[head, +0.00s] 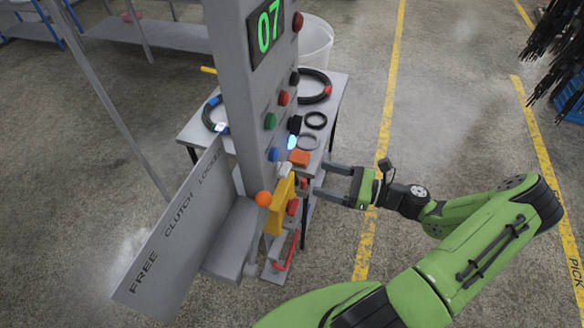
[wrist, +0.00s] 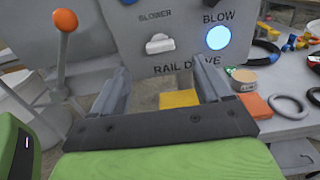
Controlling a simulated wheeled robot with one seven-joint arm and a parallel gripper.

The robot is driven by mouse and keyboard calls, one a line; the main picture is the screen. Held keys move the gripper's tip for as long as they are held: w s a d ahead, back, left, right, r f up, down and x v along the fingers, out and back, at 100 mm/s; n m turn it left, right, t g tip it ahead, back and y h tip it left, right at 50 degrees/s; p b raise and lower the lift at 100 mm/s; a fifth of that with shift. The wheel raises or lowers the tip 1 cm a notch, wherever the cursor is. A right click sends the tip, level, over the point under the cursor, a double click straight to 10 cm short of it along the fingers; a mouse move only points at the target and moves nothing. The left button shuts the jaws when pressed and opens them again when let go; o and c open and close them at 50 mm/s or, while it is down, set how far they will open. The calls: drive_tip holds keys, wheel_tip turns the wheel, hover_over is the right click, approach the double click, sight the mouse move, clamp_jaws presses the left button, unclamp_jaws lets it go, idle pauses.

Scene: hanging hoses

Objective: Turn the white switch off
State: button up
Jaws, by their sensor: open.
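In the head view the white switch (head: 285,170) shows on the panel's side, above a yellow part. I cannot tell its on or off position. My gripper (head: 320,180) is open and empty, to the right of the panel and apart from it. In the wrist view its two fingers (wrist: 162,82) point toward the panel, with the switch above and between them.
A lit blue-white button (wrist: 218,38) sits right of the switch. An orange-ball lever (head: 264,199) sticks out left of the yellow part (head: 281,205). A table (head: 340,88) with hoses, rings and an orange block (head: 299,158) stands behind.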

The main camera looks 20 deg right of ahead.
sight(289, 170)
drive_tip(key=x, duration=0.9)
drive_tip(key=shift+w+a+p, duration=0.15)
drive_tip(key=shift+a+p, duration=0.1)
drive_tip(key=shift+p, duration=0.05)
drive_tip(key=shift+c, duration=0.2)
drive_tip(key=c, duration=1)
